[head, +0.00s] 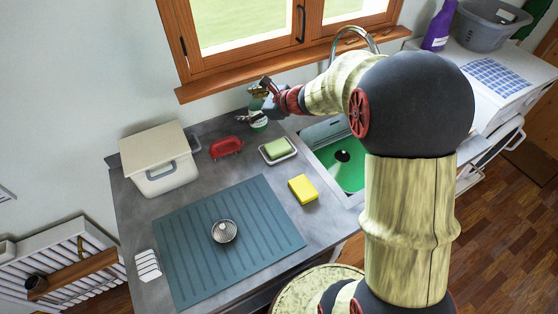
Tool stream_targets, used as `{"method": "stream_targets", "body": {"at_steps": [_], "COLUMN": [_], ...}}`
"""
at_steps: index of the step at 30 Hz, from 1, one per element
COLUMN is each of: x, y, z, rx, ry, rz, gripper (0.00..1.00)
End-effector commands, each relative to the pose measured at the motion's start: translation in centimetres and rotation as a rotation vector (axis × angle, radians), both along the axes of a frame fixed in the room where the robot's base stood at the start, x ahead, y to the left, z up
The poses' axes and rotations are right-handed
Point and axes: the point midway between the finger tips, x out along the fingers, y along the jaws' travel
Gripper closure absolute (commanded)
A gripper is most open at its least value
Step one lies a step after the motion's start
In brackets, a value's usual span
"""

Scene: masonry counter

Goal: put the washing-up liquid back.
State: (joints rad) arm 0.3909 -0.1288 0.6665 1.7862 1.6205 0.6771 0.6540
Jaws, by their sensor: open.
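A green bottle with a pale label (258,122), which looks like the washing-up liquid, stands upright at the back of the grey counter, left of the sink and below the window. My gripper (256,103) is open at the upper part of this bottle. My arm reaches to it from the right. The gripper partly covers the bottle's top, and I cannot tell whether the fingers touch it or are around it.
A yellow sponge (303,189), a ribbed mat (185,245) with a metal strainer (224,231) and a lidded bin (163,181) also occupy the counter.

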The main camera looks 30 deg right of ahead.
Motion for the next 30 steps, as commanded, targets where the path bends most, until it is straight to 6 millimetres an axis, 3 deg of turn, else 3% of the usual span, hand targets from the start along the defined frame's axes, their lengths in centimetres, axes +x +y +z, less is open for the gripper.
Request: {"method": "stream_targets", "body": {"at_steps": [1, 6, 9, 12, 18, 21, 25, 30], "x": [-1.8, -9.7, -15.0, -20.3, -29.6, -32.8, -35.2, -36.2], "y": [2.9, 10.0, 12.4, 13.6, 12.3, 10.7, 8.8, 7.7], "z": [2.3, 6.2, 7.5, 8.1, 8.3, 8.2, 8.3, 8.3], "rx": [-0.104, -0.472, -0.692, -0.915, -1.359, -1.540, -1.700, -1.777], "ry": [-0.032, -0.121, -0.173, -0.220, -0.278, -0.281, -0.269, -0.256], "rz": [0.123, 0.537, 0.770, 0.992, 1.396, 1.550, 1.679, 1.739], "gripper": [0.30, 0.30, 0.30, 0.30, 0.30, 0.30, 0.30, 0.30]}}
